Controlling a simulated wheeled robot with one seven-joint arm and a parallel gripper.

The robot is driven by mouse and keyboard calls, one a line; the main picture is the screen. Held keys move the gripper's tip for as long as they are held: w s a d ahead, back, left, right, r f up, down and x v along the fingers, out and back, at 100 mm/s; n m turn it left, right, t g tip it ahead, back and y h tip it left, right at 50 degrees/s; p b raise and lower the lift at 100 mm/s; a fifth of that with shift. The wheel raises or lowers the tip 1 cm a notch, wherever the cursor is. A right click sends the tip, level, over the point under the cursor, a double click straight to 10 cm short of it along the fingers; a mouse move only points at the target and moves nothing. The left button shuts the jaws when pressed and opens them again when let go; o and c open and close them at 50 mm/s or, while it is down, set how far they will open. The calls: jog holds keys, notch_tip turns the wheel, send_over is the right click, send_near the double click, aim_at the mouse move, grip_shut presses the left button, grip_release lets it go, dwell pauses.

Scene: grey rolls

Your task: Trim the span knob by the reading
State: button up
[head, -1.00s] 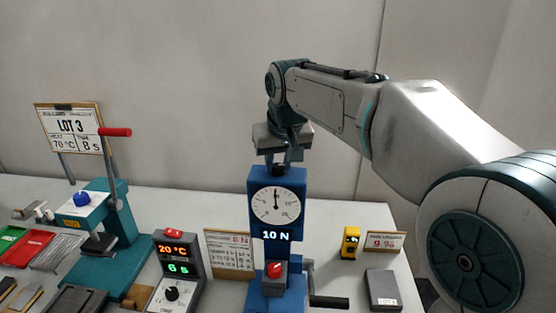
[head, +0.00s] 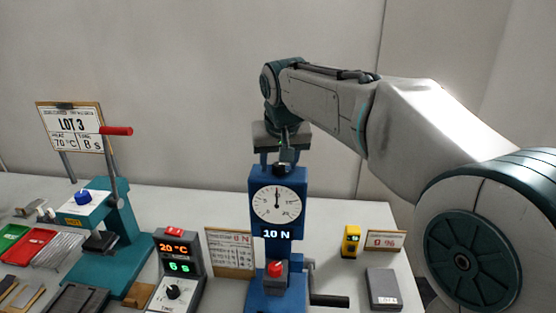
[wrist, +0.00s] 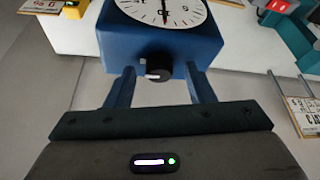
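The blue force tester (head: 262,178) stands at the bench's middle, with a round white dial (head: 278,204) and a lit readout (head: 276,234) showing 10 N. The dial needle points nearly straight up. The black span knob (wrist: 158,68), with a pale mark on its side, sits on the tester's top; it also shows in the head view (head: 283,168). My gripper (wrist: 160,88) is above the tester, pointing down. Its two fingers stand apart on either side of the knob, with visible gaps, so it is open and empty.
A red button (head: 275,268) and a black-handled crank (head: 330,301) are on the tester's lower part. A timer box (head: 179,268) reads 20 °C and 6 s. A teal press (head: 118,240) stands left. A yellow gauge (head: 351,241) and grey block (head: 383,288) are right.

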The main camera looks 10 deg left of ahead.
jog(key=v, duration=1.3)
jog(key=shift+s+r, duration=0.2)
jog(key=shift+r, duration=0.2)
jog(key=shift+d, duration=0.1)
jog(key=s+d+f+m+h, duration=0.1)
jog(key=s+d+f, duration=0.2)
jog(key=d+f, duration=0.35)
jog(key=s+d+f+m, duration=0.1)
jog(key=s+d+f, duration=0.2)
jog(key=d+f, duration=0.4)
jog(key=s+d+f+m+g, duration=0.1)
jog(key=s+d+f, duration=0.8)
jog(key=s+f, duration=0.3)
jog(key=shift+d+f+m, duration=0.3)
jog(key=shift+d+f, duration=0.05)
jog(key=shift+f, duration=0.2)
